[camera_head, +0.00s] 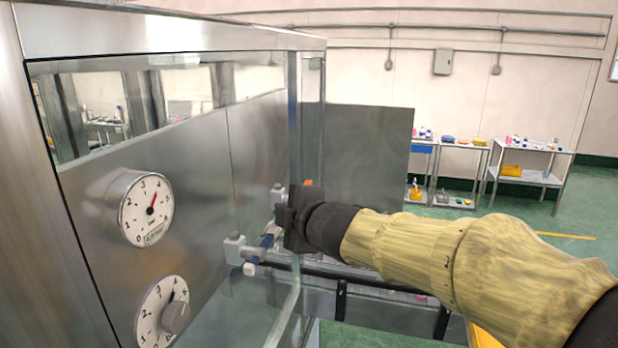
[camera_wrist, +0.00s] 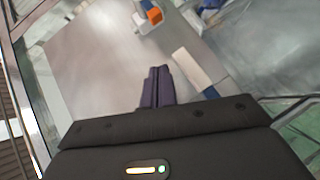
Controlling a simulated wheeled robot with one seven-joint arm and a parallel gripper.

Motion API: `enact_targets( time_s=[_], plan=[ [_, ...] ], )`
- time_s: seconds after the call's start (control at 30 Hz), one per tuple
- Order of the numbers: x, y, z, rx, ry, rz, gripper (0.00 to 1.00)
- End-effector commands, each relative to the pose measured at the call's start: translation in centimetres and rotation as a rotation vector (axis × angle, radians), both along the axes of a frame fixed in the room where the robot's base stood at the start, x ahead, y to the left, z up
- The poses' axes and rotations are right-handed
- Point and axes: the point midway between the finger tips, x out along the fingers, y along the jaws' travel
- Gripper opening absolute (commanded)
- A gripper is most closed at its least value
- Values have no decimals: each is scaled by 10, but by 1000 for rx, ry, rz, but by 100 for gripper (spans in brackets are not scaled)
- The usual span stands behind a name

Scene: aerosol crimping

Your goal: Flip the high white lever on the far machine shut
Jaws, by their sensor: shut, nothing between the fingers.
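The steel machine (camera_head: 230,140) fills the left of the head view, with small levers low on its front panel. A pale lever fitting with a blue part (camera_head: 240,250) sticks out just left of my gripper (camera_head: 284,216). A second pale fitting (camera_head: 278,194) sits farther along the panel, partly hidden behind the gripper; an orange tip shows above it. In the wrist view, my dark fingers (camera_wrist: 158,87) are together and empty. A white bar with a blue end (camera_wrist: 193,67) lies just right of them, apart from the fingertips. A white fitting with an orange part (camera_wrist: 150,15) is beyond them.
Two round dials, an upper one (camera_head: 146,208) and a lower one (camera_head: 161,312), are on the near panel. A dark rail (camera_head: 350,276) runs below my arm. Shelves with bottles and bins (camera_head: 520,177) stand at the far wall, with open green floor before them.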

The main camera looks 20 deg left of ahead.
Motion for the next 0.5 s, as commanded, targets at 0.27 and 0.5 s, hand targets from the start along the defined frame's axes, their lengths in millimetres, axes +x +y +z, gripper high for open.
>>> enact_targets(
  time_s=[0.27, 0.5],
  plan=[
    [-1, 0, 37, 0, 0, 0, 0],
    [3, -23, 53, 0, -2, -2, 0]
  ],
)
